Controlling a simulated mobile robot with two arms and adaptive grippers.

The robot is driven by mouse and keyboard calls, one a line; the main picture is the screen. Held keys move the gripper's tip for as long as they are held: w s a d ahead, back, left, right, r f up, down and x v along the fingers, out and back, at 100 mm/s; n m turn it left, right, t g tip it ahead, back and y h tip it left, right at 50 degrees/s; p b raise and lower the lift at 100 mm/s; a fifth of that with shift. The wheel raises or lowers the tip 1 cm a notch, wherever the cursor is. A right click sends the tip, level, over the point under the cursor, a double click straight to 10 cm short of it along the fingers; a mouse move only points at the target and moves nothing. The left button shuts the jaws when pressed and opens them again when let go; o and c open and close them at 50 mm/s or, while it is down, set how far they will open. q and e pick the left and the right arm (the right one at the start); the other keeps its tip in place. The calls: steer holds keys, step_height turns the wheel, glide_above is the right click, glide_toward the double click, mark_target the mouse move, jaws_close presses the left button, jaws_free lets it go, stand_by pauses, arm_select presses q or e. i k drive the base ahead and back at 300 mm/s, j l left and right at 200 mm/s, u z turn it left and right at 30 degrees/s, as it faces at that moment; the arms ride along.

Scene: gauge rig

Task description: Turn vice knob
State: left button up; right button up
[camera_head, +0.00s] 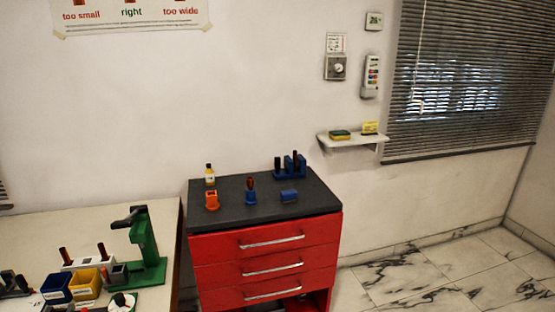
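No part that I can clearly tell as a vice knob shows. A blue block-like fixture (290,170) with dark and brown upright parts stands at the back right of the dark cabinet top; I cannot tell whether it is a vice. A green stand (146,245) with a dark arm at its top stands on the table at the left. A dark object (14,284) at the table's left edge is too small and cut off to identify. Neither of my grippers is in view.
The red drawer cabinet (225,252) carries a small bottle (210,176), an orange holder (212,200) and small blue pieces (289,196). Yellow (86,285) and blue bins (56,290) sit on the pale table (60,230). A wall shelf (352,142) is at right; marble floor (440,270) is clear.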

mark_target(276, 160)
steer(key=i+l+u, duration=0.15)
steer(key=i, duration=0.35)
steer(key=i+l+u, duration=0.15)
steer(key=i, duration=0.35)
steer(key=l, duration=0.1)
